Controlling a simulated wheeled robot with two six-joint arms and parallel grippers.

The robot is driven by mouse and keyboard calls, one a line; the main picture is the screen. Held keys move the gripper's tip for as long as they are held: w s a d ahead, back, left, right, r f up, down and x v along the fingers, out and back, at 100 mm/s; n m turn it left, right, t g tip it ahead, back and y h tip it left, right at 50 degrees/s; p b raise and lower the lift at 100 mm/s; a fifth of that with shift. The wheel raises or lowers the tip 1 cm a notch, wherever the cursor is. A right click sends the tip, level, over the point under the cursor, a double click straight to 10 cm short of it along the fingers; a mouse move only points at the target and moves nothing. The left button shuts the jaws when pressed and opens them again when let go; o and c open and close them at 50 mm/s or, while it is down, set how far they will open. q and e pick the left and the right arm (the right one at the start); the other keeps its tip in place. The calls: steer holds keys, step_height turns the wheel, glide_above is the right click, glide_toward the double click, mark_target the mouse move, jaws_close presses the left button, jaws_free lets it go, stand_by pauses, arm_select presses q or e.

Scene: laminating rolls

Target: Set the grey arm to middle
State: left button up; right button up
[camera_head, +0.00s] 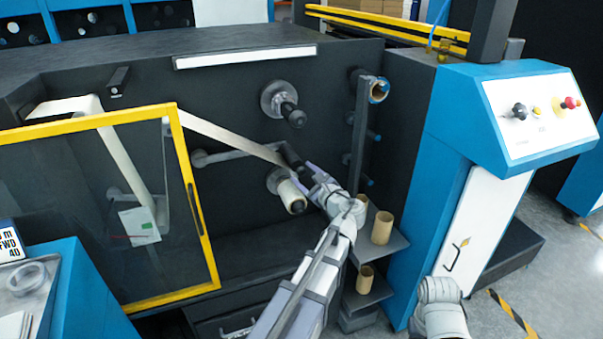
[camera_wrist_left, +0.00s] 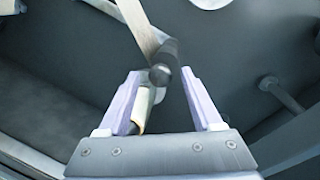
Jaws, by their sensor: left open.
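The grey arm (camera_head: 235,155) sticks out on the dark machine face. It carries a dark roller (camera_head: 291,155) at its right end, with the pale web strip (camera_head: 225,138) running down to it. My left gripper (camera_head: 302,174) is at that roller end, in front of the machine face. In the left wrist view the dark roller (camera_wrist_left: 163,65) shows between and just beyond the open fingers (camera_wrist_left: 160,97). The fingers look apart from it; contact cannot be told. Part of my right arm shows at the lower right, but its fingers do not.
A core on a spindle (camera_head: 292,196) sits just below the gripper. Cardboard cores (camera_head: 382,227) stand on a shelf to the right. An open yellow-framed door (camera_head: 205,215) stands at left.

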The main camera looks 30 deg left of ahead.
arm_select(q)
steer(key=v, duration=0.6)
stand_by(0.4)
steer(key=s+d+f+n+g+h+p, duration=0.3)
steer(key=s+d+n+h, duration=0.1)
steer(key=s+d, duration=0.3)
steer(key=s+d+f+n+g+h+p, duration=0.3)
steer(key=s+d+n+h+p, duration=0.1)
steer(key=s+d, duration=0.4)
steer(key=s+d+f+n+g+h+p, duration=0.3)
steer(key=s+d, duration=0.4)
steer(key=d, duration=0.4)
steer(key=n+h+p, duration=0.1)
steer(key=n+h, duration=0.1)
steer(key=shift+s+d+f+n, duration=0.15)
steer(key=shift+f+n, duration=0.05)
steer(key=shift+n, duration=0.2)
steer(key=shift+c, duration=0.2)
